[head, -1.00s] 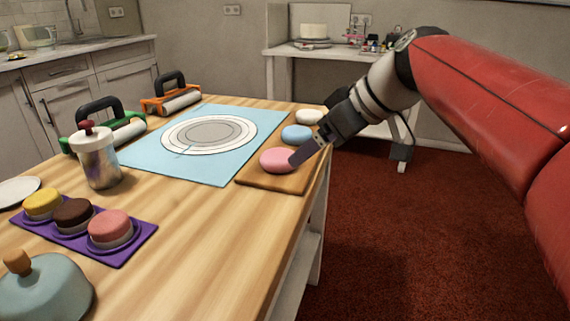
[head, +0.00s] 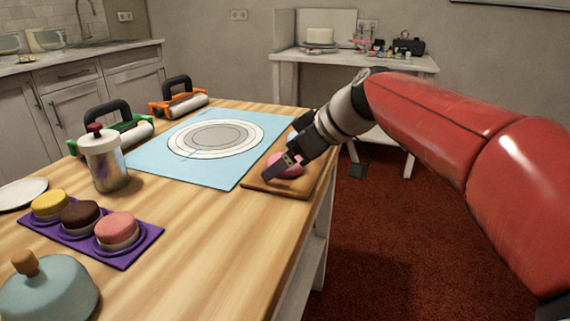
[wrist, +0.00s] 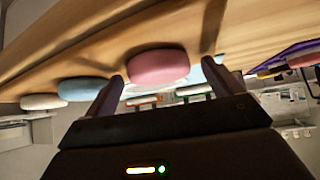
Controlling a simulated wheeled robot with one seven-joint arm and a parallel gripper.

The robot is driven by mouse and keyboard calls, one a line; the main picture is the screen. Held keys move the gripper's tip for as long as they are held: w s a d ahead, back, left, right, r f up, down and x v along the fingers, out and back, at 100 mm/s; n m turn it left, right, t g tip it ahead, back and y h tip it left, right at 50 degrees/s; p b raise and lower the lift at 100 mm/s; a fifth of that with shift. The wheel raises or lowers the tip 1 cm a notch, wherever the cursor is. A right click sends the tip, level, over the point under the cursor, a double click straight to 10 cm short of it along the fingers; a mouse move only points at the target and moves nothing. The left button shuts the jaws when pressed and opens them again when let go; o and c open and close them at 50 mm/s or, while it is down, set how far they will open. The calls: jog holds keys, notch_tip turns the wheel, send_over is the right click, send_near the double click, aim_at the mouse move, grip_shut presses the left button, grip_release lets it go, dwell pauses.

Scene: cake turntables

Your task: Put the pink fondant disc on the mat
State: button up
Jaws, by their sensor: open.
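The pink fondant disc (head: 285,166) lies on a wooden board (head: 262,186) at the table's right edge. In the head view my gripper (head: 281,168) covers part of it. In the wrist view the pink disc (wrist: 158,67) shows in front of my open gripper (wrist: 158,88), between and just beyond the fingertips. I cannot tell whether a finger touches it. The light blue mat (head: 145,160), with grey and white rings printed on it, lies flat to the left of the board. No disc is on the mat.
A blue disc (wrist: 85,89) and a white disc (wrist: 43,101) share the board. A metal shaker (head: 107,165), a purple tray (head: 150,240) of small cakes, and green (head: 125,136) and orange (head: 180,102) handled rollers stand around the mat.

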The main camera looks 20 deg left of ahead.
jog(key=c, duration=1.2)
jog(key=shift+r, duration=0.15)
